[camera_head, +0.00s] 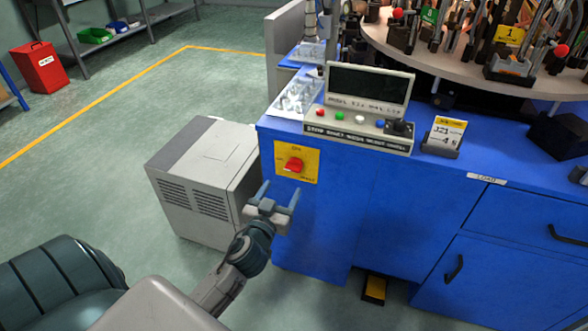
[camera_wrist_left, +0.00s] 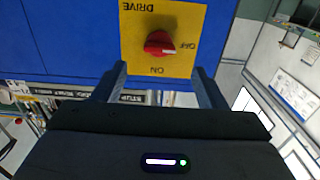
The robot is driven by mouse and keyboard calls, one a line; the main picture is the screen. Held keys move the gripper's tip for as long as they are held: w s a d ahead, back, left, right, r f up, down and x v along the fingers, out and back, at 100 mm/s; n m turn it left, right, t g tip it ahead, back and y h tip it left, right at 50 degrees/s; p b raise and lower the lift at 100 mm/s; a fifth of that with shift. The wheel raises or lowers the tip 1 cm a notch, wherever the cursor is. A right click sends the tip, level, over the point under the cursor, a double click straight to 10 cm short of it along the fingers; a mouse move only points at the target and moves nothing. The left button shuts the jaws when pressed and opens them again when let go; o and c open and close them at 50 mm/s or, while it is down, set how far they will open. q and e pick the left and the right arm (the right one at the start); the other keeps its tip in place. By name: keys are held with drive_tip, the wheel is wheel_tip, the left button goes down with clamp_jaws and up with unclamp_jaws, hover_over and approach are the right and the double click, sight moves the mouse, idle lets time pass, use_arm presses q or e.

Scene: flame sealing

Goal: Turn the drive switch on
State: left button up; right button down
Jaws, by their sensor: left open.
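The drive switch is a red rotary knob (camera_head: 294,165) on a yellow plate (camera_head: 308,178), fixed to the front of the blue machine cabinet near its left corner. In the left wrist view the knob (camera_wrist_left: 160,43) is on the yellow plate (camera_wrist_left: 187,12), which reads DRIVE, OFF and ON; its white mark points toward the lower right in that view, between the two labels. My left gripper (camera_head: 278,193) is open and empty, just below and in front of the knob. Its two fingers (camera_wrist_left: 164,84) stand on either side below the knob, apart from it. My right gripper is not in view.
A grey box unit (camera_head: 205,180) stands on the floor left of the cabinet. A control box (camera_head: 362,120) with coloured buttons and a card holder (camera_head: 443,138) sit on the blue top (camera_head: 490,145). A round turntable (camera_head: 440,60) carries several fixtures behind. A yellow pedal (camera_head: 374,289) is on the floor.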

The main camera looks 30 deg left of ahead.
sight(292, 171)
use_arm(q)
drive_tip(key=p+x, duration=0.1)
drive_tip(key=x, duration=0.7)
drive_tip(key=shift+d, duration=0.1)
drive_tip(key=c, duration=1)
